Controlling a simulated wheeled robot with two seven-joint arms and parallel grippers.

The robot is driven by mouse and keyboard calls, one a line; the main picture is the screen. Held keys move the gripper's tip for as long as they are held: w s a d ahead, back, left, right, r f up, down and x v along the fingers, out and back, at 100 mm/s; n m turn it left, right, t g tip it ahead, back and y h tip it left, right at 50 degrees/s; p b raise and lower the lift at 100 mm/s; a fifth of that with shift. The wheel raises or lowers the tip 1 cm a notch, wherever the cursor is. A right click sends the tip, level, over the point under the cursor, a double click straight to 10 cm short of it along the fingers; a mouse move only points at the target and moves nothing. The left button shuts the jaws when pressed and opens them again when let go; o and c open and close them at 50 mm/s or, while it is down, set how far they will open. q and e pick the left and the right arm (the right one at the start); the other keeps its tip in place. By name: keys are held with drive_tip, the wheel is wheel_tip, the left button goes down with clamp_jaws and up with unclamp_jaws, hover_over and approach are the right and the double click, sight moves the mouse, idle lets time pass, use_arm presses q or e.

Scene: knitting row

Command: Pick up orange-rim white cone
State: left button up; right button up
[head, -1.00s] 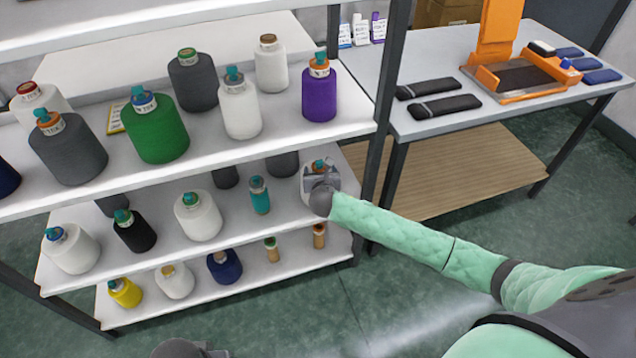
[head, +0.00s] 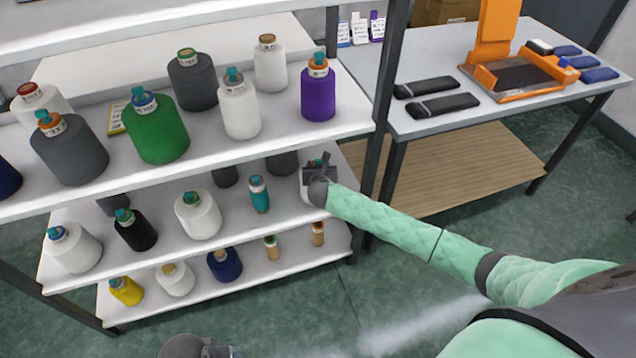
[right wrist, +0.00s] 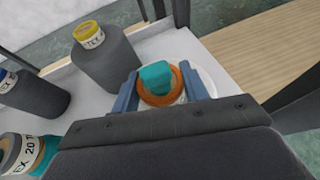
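The orange-rim white cone (head: 306,188) stands at the right end of the middle shelf, mostly hidden behind my right gripper (head: 319,165) in the head view. In the right wrist view its teal tip and orange rim (right wrist: 160,98) sit between the two blue fingers of my right gripper (right wrist: 160,72), with some white body showing to the right. The fingers are apart, one on each side of the top; whether they touch it is unclear. Part of my left gripper (head: 217,351) shows at the bottom edge; its fingers cannot be made out.
A teal spool (head: 259,194) stands left of the cone, and a dark grey cone (right wrist: 105,58) stands behind it. The rack's dark post (head: 372,175) is close on the right. A purple cone (head: 318,92) stands on the shelf above. A table (head: 420,55) is beyond the post.

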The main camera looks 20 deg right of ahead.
clamp_jaws()
drive_tip(key=shift+r, duration=0.1)
drive_tip(key=shift+r, duration=0.1)
